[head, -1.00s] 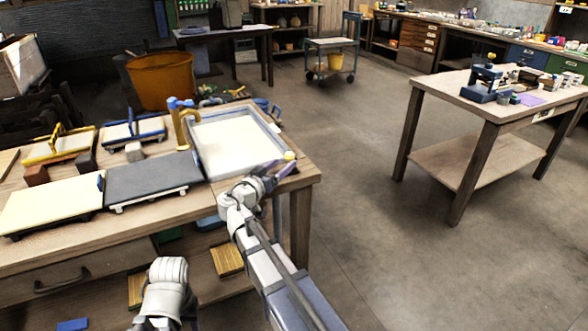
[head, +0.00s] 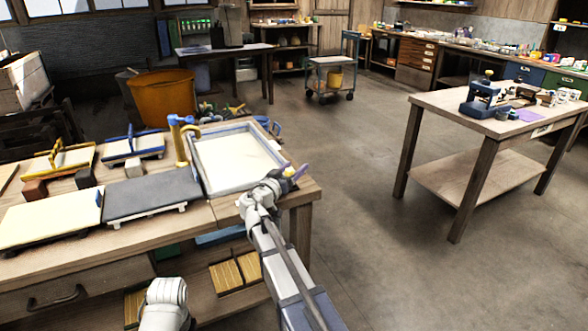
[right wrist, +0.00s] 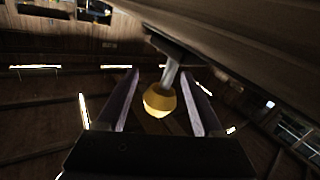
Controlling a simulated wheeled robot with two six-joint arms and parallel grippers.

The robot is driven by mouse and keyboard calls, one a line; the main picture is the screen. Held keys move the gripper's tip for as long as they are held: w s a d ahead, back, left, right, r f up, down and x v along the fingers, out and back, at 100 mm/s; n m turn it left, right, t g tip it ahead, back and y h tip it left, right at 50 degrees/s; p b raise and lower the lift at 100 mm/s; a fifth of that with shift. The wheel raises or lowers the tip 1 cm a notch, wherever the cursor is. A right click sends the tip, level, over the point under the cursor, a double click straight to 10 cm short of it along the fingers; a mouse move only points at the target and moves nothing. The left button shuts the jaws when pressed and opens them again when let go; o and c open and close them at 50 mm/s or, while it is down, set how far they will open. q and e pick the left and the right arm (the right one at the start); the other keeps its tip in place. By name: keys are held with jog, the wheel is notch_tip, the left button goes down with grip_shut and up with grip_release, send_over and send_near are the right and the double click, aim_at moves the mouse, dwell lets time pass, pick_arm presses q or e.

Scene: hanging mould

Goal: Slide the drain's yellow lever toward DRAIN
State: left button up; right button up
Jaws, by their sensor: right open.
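I see no DRAIN marking. Only a pale part of my left arm shows at the bottom of the head view; its gripper is out of view.
The vat stands at the right end of the wooden bench (head: 226,212). A grey felt board (head: 150,192), a cream sheet (head: 50,217) and a brass tap (head: 180,145) are left of it. The floor right of the bench is clear up to another table (head: 470,115).

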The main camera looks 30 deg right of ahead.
grip_shut()
dwell(0.7)
dwell(0.8)
